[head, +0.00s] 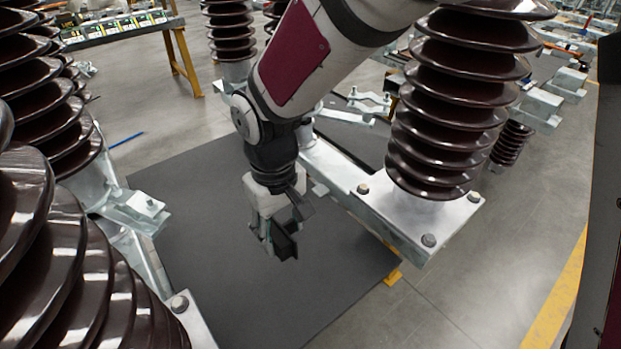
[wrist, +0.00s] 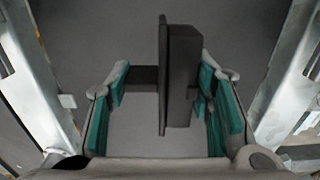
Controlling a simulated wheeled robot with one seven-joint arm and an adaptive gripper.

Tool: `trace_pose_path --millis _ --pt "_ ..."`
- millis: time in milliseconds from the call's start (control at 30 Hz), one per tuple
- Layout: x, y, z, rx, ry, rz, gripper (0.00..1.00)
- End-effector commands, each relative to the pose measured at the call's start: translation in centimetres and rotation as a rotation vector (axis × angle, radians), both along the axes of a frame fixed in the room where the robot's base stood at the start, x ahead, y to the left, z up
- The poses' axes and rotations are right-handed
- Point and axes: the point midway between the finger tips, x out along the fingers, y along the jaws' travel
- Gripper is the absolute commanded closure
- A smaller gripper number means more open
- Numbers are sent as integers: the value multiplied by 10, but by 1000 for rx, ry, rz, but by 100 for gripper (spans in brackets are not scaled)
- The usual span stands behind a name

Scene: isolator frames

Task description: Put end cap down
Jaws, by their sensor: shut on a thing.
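The end cap (wrist: 178,75) is a dark, flat plate with a thicker block on one side. In the wrist view it stands on edge between the green-padded fingers of my gripper (wrist: 163,95). The fingers are shut on it, one at each side. In the head view my gripper (head: 272,240) points down above the dark grey mat, and the end cap (head: 285,242) shows as a small black piece at its tips. The cap is held clear of the mat, though the exact height is hard to tell.
A dark grey mat (head: 230,300) covers the floor below my gripper. Steel frames with brown ribbed insulators stand at the left (head: 60,230) and right (head: 455,110). A steel beam (head: 345,175) runs close to my gripper's right. A table (head: 120,30) stands at the back left.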

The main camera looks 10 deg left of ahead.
Motion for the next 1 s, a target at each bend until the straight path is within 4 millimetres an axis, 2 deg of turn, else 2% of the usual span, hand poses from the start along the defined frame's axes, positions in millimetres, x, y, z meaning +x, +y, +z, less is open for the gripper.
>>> trace_pose_path --millis 167,433,667,900,1000 --pt "4 0 -15 -1 1 1 80" --pt "3 0 -61 -1 1 1 80" --pt "3 0 -77 0 0 0 80" --pt "3 0 -108 -1 1 0 80" --pt "3 0 -109 0 0 0 80"
